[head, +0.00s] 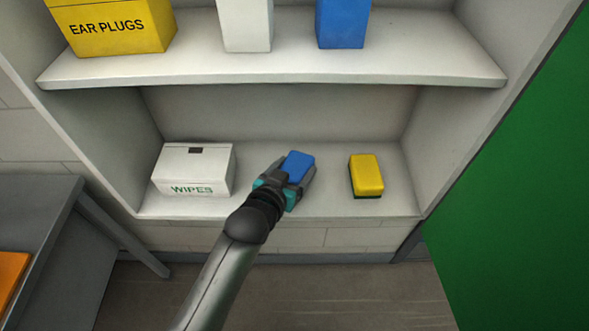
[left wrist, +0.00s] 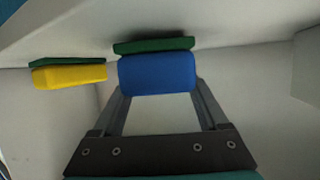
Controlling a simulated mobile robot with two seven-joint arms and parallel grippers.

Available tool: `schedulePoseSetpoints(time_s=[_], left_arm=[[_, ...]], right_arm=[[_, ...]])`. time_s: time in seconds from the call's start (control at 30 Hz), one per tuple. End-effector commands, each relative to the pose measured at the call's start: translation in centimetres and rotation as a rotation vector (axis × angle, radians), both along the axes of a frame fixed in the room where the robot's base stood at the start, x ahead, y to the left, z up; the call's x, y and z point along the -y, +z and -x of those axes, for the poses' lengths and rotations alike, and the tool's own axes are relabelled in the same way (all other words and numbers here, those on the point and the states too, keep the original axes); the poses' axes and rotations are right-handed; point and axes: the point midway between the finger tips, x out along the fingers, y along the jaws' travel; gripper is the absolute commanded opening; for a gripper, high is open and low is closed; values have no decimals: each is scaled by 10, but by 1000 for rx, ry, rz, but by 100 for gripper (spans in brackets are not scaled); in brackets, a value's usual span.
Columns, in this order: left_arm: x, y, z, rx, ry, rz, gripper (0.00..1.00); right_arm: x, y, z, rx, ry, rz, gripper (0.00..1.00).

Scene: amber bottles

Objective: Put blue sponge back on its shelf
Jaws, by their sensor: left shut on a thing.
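The blue sponge (head: 298,164) is at the lower shelf (head: 330,207), between the wipes box and a yellow sponge. My left gripper (head: 287,179) reaches in from the front and is shut on it. In the left wrist view, the blue sponge (left wrist: 157,72) sits between the two fingers, with its dark green pad (left wrist: 153,45) towards the shelf surface. I cannot tell whether the pad touches the shelf. The gripper hides part of the sponge in the head view. My right gripper is not in view.
A white wipes box (head: 194,170) stands left and a yellow sponge (head: 366,174) right on the same shelf. The upper shelf (head: 280,68) overhangs, holding a yellow ear plugs box (head: 110,27), a white box (head: 245,25) and a blue box (head: 343,22). A grey table (head: 40,215) is at left.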

Motion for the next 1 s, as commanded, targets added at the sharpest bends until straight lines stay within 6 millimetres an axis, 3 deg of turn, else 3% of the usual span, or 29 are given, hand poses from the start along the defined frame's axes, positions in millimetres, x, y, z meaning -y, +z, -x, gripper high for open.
schedulePoseSetpoints(time_s=[0.4, 0.43, 0.63, 1.0], left_arm=[[0, -6, 0, 1, 0, 0, 15], [0, -7, 0, 1, 0, 0, 77], [0, -6, 0, 1, 0, 0, 100], [-1, -2, 3, 0, 0, 0, 100]], right_arm=[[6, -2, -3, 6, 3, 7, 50], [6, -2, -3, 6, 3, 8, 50], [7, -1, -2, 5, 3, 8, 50], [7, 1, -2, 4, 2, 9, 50]])
